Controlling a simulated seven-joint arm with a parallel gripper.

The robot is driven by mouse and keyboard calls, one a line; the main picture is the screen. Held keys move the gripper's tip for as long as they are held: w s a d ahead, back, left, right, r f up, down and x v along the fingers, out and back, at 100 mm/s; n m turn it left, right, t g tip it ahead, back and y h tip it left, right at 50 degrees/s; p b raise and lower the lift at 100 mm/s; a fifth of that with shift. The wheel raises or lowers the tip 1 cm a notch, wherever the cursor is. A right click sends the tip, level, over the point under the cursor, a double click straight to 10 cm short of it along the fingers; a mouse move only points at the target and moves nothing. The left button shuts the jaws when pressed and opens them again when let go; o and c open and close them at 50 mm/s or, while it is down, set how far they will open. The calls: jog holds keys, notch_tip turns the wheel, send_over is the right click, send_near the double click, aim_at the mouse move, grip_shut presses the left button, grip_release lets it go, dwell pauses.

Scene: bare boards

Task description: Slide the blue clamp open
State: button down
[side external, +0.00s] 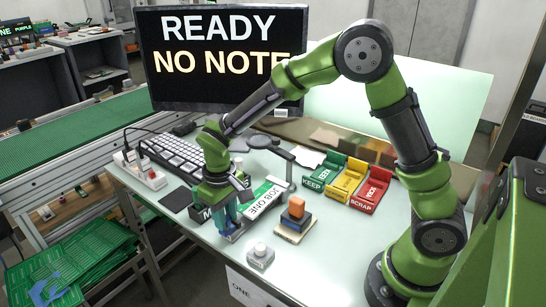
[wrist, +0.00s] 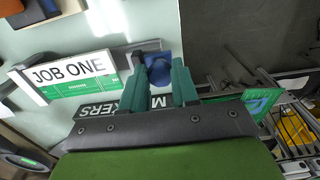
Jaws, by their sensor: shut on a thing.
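The blue clamp (wrist: 157,67) shows between the tips of my green gripper fingers in the wrist view, and the fingers hide part of it. In the side view the blue clamp (side external: 226,222) is low at the table, under my gripper (side external: 232,212). My gripper (wrist: 160,80) is shut on the clamp. A grey metal bar runs from the clamp toward the green board (wrist: 90,82) with its white "JOB ONE" card (wrist: 68,73). The board (side external: 268,192) lies just right of my gripper in the side view. How far the clamp is open I cannot tell.
A dark box marked "MARKERS" (wrist: 105,112) is close to my fingers. A stand with orange and dark blocks (side external: 295,215) and a small grey button box (side external: 261,256) stand nearby. Green, yellow and red bins (side external: 372,190) lie farther right. A keyboard (side external: 172,155) is behind.

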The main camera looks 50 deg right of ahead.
aim_at(228, 222)
jog(key=c, duration=1)
grip_release()
jog(key=shift+a, duration=0.35)
jog(key=shift+o, duration=0.8)
jog(key=shift+d, duration=0.1)
notch_tip(228, 222, up, 17)
jog(key=s+d+m+t+y, duration=0.1)
jog(key=s+d+m+t, duration=0.1)
jog(key=s, duration=0.6)
jog(key=s+d+r+m+t+y, duration=0.1)
jog(key=s+d+m+t, duration=0.1)
jog(key=s+d+t, duration=0.3)
jog(key=s+d, duration=0.1)
jog(key=s, duration=0.2)
jog(key=shift+s+r, duration=0.2)
jog(key=shift+s, duration=0.05)
